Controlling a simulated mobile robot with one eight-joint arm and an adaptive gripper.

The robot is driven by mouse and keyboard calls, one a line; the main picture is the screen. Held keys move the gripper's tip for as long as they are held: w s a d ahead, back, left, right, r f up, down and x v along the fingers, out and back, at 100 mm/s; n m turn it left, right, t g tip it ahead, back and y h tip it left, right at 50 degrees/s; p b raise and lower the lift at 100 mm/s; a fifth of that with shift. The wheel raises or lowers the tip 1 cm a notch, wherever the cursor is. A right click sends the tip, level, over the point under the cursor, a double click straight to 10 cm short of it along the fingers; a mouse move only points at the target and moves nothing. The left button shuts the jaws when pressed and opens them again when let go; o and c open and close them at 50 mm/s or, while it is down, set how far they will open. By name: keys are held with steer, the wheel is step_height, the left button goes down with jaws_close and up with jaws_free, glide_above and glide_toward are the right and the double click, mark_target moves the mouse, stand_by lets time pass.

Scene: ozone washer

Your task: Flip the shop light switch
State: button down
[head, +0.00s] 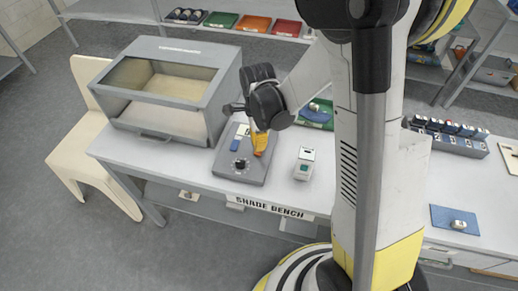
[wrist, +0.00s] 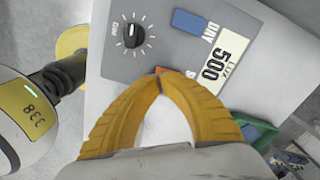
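A grey control panel (head: 228,172) lies on the bench, and it fills the upper middle of the wrist view (wrist: 118,62). It carries a black dial marked DIM (wrist: 132,36), a blue switch marked DAY (wrist: 188,22) and a pale LUX display reading 500 (wrist: 218,62). My gripper (wrist: 160,74) has its yellow fingertips together at the panel's near edge. A small orange-red piece (wrist: 158,69) shows at the tips. It may be a switch, and its label is mostly covered. In the head view my gripper (head: 260,146) points down over the panel. I cannot tell whether it touches.
A grey box with a clear window (head: 160,85) stands left of the panel. A small device with a green button (head: 304,164) stands to its right. A green tray (head: 316,113) lies behind. A cream chair (head: 80,155) is at the left. Bare bench top lies around the device.

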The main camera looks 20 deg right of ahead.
mark_target(258, 153)
steer(key=shift+f+b, duration=1.5)
steer(key=shift+f, duration=0.2)
stand_by(0.6)
steer(key=shift+r, duration=0.1)
steer(key=shift+r+p, duration=2.5)
steer(key=shift+r, duration=0.95)
steer(key=shift+r, duration=0.2)
steer(key=s+r+n+t, duration=0.3)
steer(key=s+r+n, duration=0.3)
steer(key=r+n, duration=0.2)
steer(key=s+r+n+t, duration=0.4)
steer(key=s+r+n, duration=0.2)
steer(key=r+n, duration=0.3)
steer(key=shift+s+r+n, duration=0.3)
steer(key=shift+s+n, duration=0.05)
steer(key=shift+n, duration=0.75)
